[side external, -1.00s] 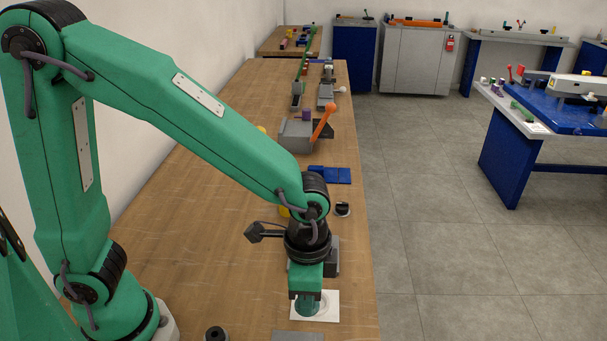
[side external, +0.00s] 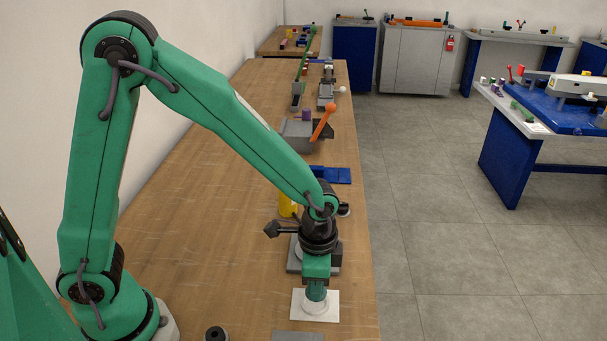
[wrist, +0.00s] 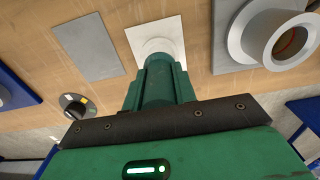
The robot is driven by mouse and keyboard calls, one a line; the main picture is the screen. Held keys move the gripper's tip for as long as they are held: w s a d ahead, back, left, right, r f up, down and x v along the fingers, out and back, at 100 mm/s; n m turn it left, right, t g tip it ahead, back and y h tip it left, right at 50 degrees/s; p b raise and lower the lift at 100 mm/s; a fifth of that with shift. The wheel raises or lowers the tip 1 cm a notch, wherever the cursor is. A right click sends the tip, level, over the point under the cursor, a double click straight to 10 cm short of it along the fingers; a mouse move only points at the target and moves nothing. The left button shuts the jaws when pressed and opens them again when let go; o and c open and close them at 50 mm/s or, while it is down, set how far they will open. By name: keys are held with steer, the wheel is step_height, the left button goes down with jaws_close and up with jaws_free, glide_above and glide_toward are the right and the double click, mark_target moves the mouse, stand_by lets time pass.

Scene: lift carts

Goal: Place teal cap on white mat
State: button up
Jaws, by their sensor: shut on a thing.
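The teal cap (side external: 316,295) is a short cylinder held between the fingers of my gripper (side external: 316,286). In the wrist view the cap (wrist: 160,85) sits between the two green fingers (wrist: 159,75). The white mat (side external: 299,313) lies flat on the wooden bench near its right edge, and also shows ahead of the fingers in the wrist view (wrist: 168,27). A pale round shape (side external: 316,308) is on the mat, below the cap. The cap appears over the mat; I cannot tell whether it touches anything there. My gripper hides part of the mat.
A grey plate (side external: 297,337) lies just in front of the mat. A yellow object (side external: 286,206) and a blue tray (side external: 335,175) are further back. The bench's left side is mostly clear.

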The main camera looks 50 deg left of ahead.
steer(key=shift+f, duration=1.2)
steer(key=shift+f, duration=0.1)
steer(key=o, duration=1)
steer(key=shift+c, duration=0.2)
step_height(320, 180, up, 12)
steer(key=shift+r, duration=0.1)
